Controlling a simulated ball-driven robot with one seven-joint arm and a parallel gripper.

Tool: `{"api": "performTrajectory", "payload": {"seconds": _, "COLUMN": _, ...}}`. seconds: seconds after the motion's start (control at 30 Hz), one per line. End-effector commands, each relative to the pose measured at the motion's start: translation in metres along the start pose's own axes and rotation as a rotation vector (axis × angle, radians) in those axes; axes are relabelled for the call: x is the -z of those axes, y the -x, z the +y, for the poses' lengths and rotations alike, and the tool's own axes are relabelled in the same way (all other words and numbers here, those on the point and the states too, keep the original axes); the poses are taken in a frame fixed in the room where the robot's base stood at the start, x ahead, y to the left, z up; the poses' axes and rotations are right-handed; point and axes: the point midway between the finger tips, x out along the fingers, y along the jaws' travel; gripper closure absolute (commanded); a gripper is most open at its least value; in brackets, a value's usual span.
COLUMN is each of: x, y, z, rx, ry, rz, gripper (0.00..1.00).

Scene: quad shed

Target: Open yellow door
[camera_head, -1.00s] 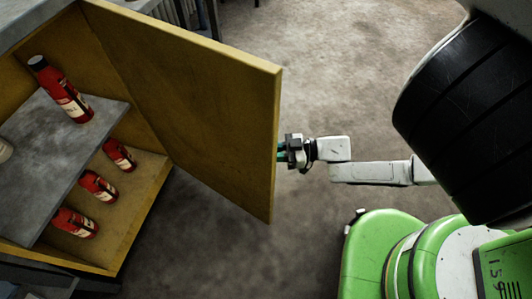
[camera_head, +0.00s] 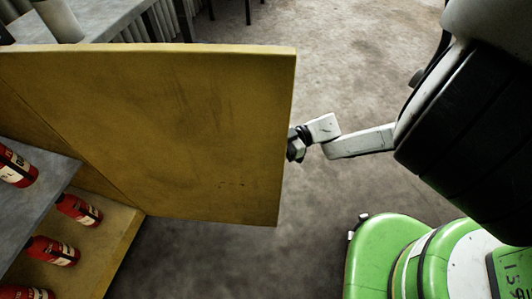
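The yellow door (camera_head: 190,130) stands swung open from a yellow cabinet (camera_head: 100,255) at the left. Its inner face shows, and its free edge is toward the middle of the view. My gripper (camera_head: 296,143) is at that free edge, at about mid-height, close against it. The fingertips are small and partly hidden by the door edge, so I cannot tell whether they are shut on it or only touch it.
Red bottles, such as one on the grey shelf (camera_head: 14,166) and one below (camera_head: 78,209), stand in the cabinet. A grey table (camera_head: 105,15) is behind the door at the top left. The concrete floor (camera_head: 350,60) is clear behind my arm.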

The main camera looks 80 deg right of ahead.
Motion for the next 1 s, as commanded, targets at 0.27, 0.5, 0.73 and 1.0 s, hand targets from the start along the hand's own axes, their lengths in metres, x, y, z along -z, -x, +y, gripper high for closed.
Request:
{"api": "performTrajectory", "payload": {"seconds": 0.27, "x": 0.001, "y": -0.009, "z": 0.000, "rx": 0.016, "ry": -0.001, "rz": 0.008, "gripper": 1.00}}
{"api": "performTrajectory", "payload": {"seconds": 0.5, "x": 0.001, "y": -0.009, "z": 0.000, "rx": 0.015, "ry": 0.000, "rz": 0.007, "gripper": 0.74}}
{"api": "performTrajectory", "payload": {"seconds": 0.73, "x": 0.000, "y": -0.005, "z": 0.000, "rx": 0.013, "ry": 0.000, "rz": 0.004, "gripper": 0.63}}
{"api": "performTrajectory", "payload": {"seconds": 1.0, "x": 0.000, "y": 0.004, "z": 0.000, "rx": 0.013, "ry": 0.000, "rz": 0.001, "gripper": 0.63}}
